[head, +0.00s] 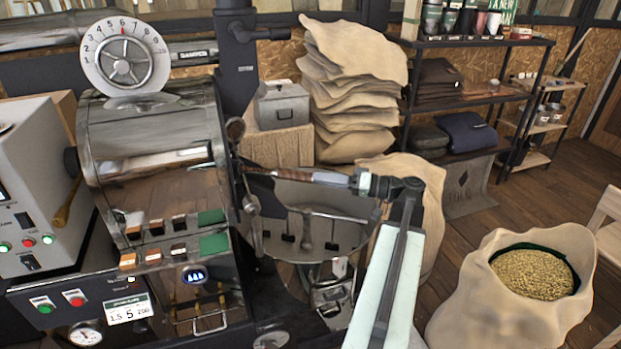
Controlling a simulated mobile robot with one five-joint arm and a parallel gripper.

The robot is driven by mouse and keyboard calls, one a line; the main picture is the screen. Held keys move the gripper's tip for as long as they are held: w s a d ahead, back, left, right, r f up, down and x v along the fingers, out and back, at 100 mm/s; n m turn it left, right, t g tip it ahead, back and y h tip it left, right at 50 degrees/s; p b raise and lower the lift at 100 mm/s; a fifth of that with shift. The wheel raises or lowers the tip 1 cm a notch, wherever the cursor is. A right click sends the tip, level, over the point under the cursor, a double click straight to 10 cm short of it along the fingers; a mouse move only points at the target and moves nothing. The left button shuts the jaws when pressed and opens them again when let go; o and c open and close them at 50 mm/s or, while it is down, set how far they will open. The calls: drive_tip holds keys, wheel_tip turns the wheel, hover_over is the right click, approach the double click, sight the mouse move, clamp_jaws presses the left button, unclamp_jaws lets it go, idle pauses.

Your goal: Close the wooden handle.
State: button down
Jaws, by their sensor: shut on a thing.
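A wooden handle (331,179) sits at the right end of a dark metal rod that reaches out from the front of the roaster (160,140), above the round cooling tray. My gripper (357,183) comes from the right and is shut on the outer end of the handle. The fingertips are small here and partly merge with the handle. The rod's left end meets the roaster front beside a dark upright part, where the joint is hard to make out.
The cooling tray (285,226) lies below the handle. An open sack of beans (445,312) stands on the floor at right. Stacked sacks (350,90) and a shelf (480,95) stand behind. Wooden floor shows between the bean sack and the shelf.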

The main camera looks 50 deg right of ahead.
drive_tip(key=s+d+m, duration=0.4)
drive_tip(key=s+m, duration=0.2)
drive_tip(key=m, duration=0.7)
drive_tip(key=s+d+m, duration=0.3)
drive_tip(key=s+m, duration=0.3)
drive_tip(key=m, duration=0.8)
drive_tip(key=x, duration=1.4)
drive_tip(key=shift+d, duration=0.1)
